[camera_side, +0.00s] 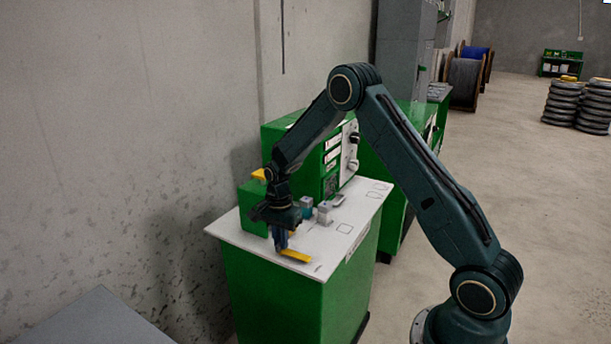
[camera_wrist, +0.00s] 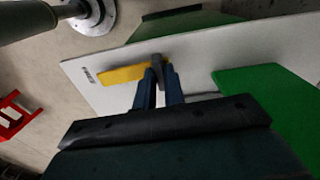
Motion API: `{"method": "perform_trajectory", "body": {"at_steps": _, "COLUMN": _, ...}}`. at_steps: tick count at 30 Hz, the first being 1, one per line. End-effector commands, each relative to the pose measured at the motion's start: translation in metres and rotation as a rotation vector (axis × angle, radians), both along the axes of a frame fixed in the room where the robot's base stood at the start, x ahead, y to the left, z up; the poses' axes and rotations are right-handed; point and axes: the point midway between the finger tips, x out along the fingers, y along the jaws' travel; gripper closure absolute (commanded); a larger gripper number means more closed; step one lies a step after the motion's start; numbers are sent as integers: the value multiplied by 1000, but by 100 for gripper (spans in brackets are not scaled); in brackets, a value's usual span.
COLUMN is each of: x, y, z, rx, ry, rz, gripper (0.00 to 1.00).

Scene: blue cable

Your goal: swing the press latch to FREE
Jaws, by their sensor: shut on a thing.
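The press latch shows as a flat yellow lever (camera_side: 296,256) near the front edge of the white worktop (camera_side: 322,259). In the wrist view the yellow lever (camera_wrist: 122,74) points left from a short grey post (camera_wrist: 157,60). My gripper (camera_side: 281,243) points down at the lever's left end. In the wrist view the blue fingers of my gripper (camera_wrist: 158,76) stand on either side of the grey post and are shut on it. A small printed mark (camera_wrist: 88,76) lies left of the lever; I cannot read it. No FREE marking is legible.
A green machine (camera_side: 335,165) with knobs stands behind the worktop, beside the wall. A bluish block (camera_side: 307,207) and a grey block (camera_side: 325,212) stand right of my gripper. A green block (camera_wrist: 265,105) is right of the fingers. The worktop's right part is mostly clear.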

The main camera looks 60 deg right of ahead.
Motion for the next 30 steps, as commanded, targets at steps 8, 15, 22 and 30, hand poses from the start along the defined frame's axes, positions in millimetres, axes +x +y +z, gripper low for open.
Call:
{"method": "perform_trajectory", "body": {"at_steps": 8, "x": 1, "y": 0, "z": 1, "rx": -1, "ry": -2, "rz": -48, "gripper": 100}}
{"method": "perform_trajectory", "body": {"at_steps": 15, "x": 1, "y": 0, "z": 1, "rx": -1, "ry": -2, "rz": -50, "gripper": 100}}
{"method": "perform_trajectory", "body": {"at_steps": 22, "x": 1, "y": 0, "z": 1, "rx": -1, "ry": -2, "rz": -49, "gripper": 67}}
{"method": "perform_trajectory", "body": {"at_steps": 30, "x": 0, "y": 0, "z": 1, "rx": 0, "ry": -1, "rz": -47, "gripper": 67}}
